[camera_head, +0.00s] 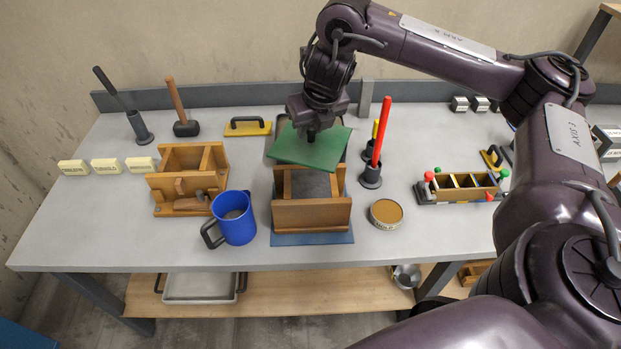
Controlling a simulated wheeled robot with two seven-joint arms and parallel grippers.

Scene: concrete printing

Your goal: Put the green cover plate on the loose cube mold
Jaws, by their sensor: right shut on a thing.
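The green cover plate (316,151) is a flat, slightly tilted square held above the back part of a wooden cube mold. My right gripper (311,134) comes down from above and is shut on the plate near its middle; its fingertips and whatever they grip are mostly hidden. The wooden cube mold (312,215) stands on a blue mat (312,239) at mid-table, with grey fill showing inside. The plate hides the mold's back edge, and I cannot tell whether they touch. Another wooden mold (190,170) stands to the left. My left gripper is not in view.
A blue mug (234,218) stands left of the mold. A round tin (386,213) and a holder (371,176) with a tall red-handled tool are on its right. A wooden caddy (459,188) stands farther right. The table's front left is clear.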

